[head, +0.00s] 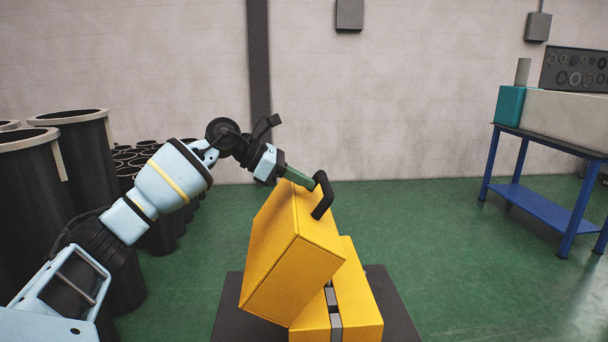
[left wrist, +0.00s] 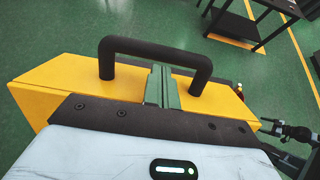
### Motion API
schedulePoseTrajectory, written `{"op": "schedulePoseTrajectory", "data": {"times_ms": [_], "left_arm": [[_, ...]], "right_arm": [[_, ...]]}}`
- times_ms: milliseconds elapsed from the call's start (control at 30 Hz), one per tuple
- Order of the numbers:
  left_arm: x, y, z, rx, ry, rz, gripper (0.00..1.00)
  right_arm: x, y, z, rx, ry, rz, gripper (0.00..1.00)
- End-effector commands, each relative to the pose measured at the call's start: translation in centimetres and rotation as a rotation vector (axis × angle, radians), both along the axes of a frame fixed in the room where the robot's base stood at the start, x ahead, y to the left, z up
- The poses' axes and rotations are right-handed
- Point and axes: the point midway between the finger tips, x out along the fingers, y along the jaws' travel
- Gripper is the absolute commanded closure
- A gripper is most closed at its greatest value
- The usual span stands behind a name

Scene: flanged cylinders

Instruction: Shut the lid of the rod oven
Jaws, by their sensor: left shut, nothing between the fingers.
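The rod oven is a yellow box whose base (head: 362,300) stands on a dark platform. Its yellow lid (head: 290,250) is open, tilted up to the left of the base. A black bar handle (head: 322,195) sits on the lid's upper edge; in the left wrist view the handle (left wrist: 155,48) arches over the yellow lid (left wrist: 70,85). My left gripper (head: 306,180) is at the lid's upper edge beside the handle. Its green fingers (left wrist: 160,85) are shut and empty, between the handle's two posts in the picture. Whether they touch the lid or handle, I cannot tell. My right gripper is not seen.
Large black flanged cylinders (head: 88,150) stand at the left, with several smaller ones behind. A blue bench (head: 545,205) with a teal and grey machine stands at the right. The green floor between the oven and bench is clear.

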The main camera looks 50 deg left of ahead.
Motion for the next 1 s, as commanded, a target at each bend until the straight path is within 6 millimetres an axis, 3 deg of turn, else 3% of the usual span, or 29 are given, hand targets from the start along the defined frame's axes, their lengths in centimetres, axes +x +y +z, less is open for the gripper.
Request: {"op": "schedulePoseTrajectory", "data": {"times_ms": [633, 1000], "left_arm": [[0.9, -0.8, 0.1, 0.005, 0.009, 0.000, 1.00], [4.0, -3.5, 0.1, 0.102, 0.119, -0.003, 1.00]], "right_arm": [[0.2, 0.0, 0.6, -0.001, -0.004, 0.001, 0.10], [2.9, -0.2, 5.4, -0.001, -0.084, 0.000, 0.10]]}}
